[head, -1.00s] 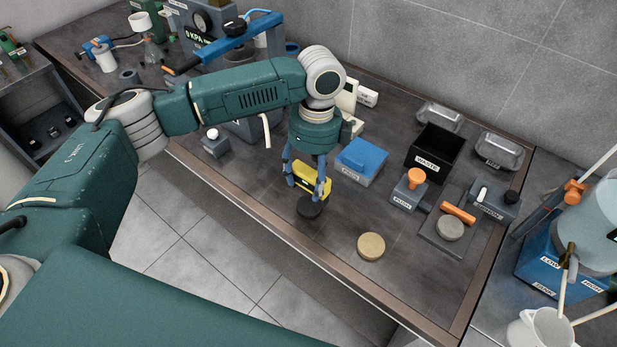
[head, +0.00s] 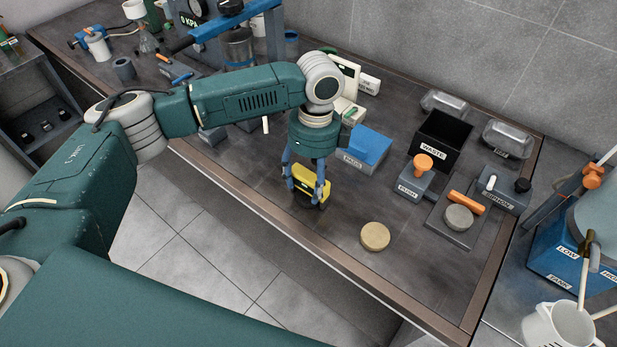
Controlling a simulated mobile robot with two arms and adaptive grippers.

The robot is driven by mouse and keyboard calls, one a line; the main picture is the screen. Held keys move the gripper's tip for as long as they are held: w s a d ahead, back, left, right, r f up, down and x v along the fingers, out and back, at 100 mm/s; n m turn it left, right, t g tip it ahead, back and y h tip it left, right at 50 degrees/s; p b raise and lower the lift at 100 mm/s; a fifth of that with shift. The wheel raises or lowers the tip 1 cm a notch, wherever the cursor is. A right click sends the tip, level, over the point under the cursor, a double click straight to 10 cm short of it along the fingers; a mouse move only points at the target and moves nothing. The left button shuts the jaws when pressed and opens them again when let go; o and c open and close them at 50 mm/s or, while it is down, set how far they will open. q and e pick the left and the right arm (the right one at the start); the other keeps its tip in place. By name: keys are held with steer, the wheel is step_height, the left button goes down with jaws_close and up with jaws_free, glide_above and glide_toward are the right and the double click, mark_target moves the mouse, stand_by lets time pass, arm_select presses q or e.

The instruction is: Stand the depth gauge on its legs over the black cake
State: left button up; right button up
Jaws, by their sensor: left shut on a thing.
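The depth gauge is a small yellow block (head: 312,182) in the middle of the head view. My left gripper (head: 306,190) is shut on it, with blue fingers on either side. The gauge is low above the bench, over the black cake (head: 311,205). Only a dark edge of the cake shows below the gauge and fingertips. The gauge's legs are hidden or too small to see, so I cannot tell whether they touch the bench. My right gripper is not in view.
A tan disc (head: 375,237) lies nearby at the lower right. A blue-lidded pads box (head: 362,150) stands close behind the gripper. The push block (head: 414,182), black waste bin (head: 440,146) and a plate (head: 437,224) with a grey disc are further right. The bench's front edge is near.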

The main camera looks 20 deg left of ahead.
arm_select(q)
steer(key=o, duration=1.4)
steer(key=shift+c, duration=0.2)
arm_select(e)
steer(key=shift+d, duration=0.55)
arm_select(q)
steer(key=r, duration=0.4)
steer(key=w+r, duration=0.1)
steer(key=r, duration=0.6)
steer(key=shift+w+d+r, duration=0.15)
steer(key=shift+d+r, duration=0.15)
steer(key=shift+r, duration=0.1)
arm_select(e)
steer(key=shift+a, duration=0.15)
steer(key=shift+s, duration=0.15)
